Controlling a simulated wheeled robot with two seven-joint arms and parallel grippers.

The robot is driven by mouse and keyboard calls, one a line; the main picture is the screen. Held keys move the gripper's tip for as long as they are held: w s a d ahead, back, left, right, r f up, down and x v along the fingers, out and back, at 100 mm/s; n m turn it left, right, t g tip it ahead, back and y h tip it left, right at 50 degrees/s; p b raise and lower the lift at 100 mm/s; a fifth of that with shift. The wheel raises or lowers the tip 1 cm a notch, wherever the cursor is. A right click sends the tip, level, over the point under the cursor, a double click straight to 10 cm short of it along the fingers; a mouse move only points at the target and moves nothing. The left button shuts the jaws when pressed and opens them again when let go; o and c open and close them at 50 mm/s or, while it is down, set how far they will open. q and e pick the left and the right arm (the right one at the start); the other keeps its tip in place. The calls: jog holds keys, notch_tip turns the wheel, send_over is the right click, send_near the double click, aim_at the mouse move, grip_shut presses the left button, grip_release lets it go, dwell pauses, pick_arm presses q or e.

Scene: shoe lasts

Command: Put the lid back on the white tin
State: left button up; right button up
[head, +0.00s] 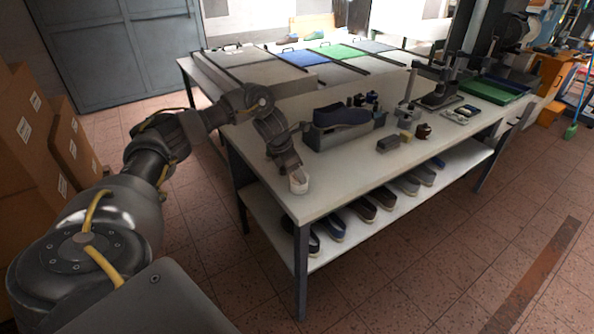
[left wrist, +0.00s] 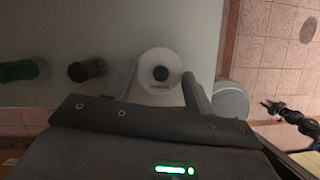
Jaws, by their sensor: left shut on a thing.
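In the left wrist view a round white lid (left wrist: 147,68) with a dark knob sits between the fingers of my left gripper (left wrist: 160,78), which is shut on it. A pale round thing, apparently the white tin (left wrist: 233,103), shows just right of the right finger, partly covered by it. In the head view my left gripper (head: 289,167) points down over the near left corner of the table. A small white cylinder there, apparently the tin (head: 298,185), shows right below it; the lid cannot be told apart. My right gripper (left wrist: 272,107) seems to show small and dark over the floor.
Several shoes stand on the lower shelf. The table's near edge is close to the gripper.

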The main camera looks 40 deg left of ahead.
dwell(0.8)
pick_arm(q)
jog(key=o, duration=1.5)
jog(key=shift+r, duration=0.1)
jog(key=shift+r+p, duration=2.85)
jog(key=shift+r, duration=0.55)
jog(key=shift+c, duration=0.4)
grip_shut()
jog(key=shift+f, duration=0.2)
